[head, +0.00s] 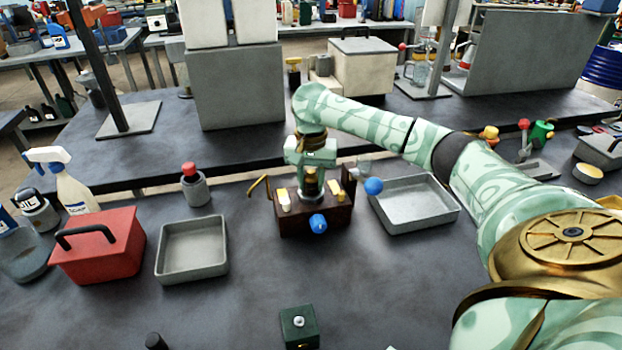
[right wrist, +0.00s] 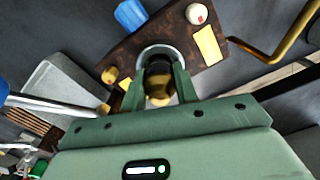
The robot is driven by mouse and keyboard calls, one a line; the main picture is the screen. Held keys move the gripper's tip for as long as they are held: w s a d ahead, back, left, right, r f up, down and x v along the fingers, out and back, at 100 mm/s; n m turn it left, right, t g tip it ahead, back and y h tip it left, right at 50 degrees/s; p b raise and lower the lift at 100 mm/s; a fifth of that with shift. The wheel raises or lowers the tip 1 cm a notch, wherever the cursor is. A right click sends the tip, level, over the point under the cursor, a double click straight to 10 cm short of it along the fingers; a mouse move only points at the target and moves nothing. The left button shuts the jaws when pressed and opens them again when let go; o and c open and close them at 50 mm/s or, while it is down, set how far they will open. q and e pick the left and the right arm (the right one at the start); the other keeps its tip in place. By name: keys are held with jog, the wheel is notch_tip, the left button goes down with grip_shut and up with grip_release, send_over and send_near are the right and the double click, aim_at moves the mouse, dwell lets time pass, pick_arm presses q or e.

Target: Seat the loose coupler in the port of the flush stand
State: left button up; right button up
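The flush stand (head: 340,218) is a dark brown block with a blue knob on its front, at the middle of the head view. My right gripper (head: 312,180) points down over its top. In the right wrist view its two green fingers (right wrist: 159,80) are closed on either side of the loose coupler (right wrist: 158,88), a dark piece with brass parts. The coupler is at the port, a pale grey ring (right wrist: 147,51) on the stand. The fingers hide part of both, and I cannot tell how deep the coupler sits. My left gripper is not in view.
Grey trays flank the stand on the left (head: 192,248) and right (head: 415,203). A brass handle (head: 258,187) and a blue ball (head: 373,186) stick out from its sides. A red toolbox (head: 98,248) stands far left. A green block (head: 299,328) is in front; the bench between is clear.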

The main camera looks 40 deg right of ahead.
aim_at(311, 172)
jog(key=o, duration=0.4)
notch_tip(311, 172, up, 12)
jog(key=p, duration=0.7)
jog(key=shift+r, duration=0.2)
jog(key=shift+f, duration=0.1)
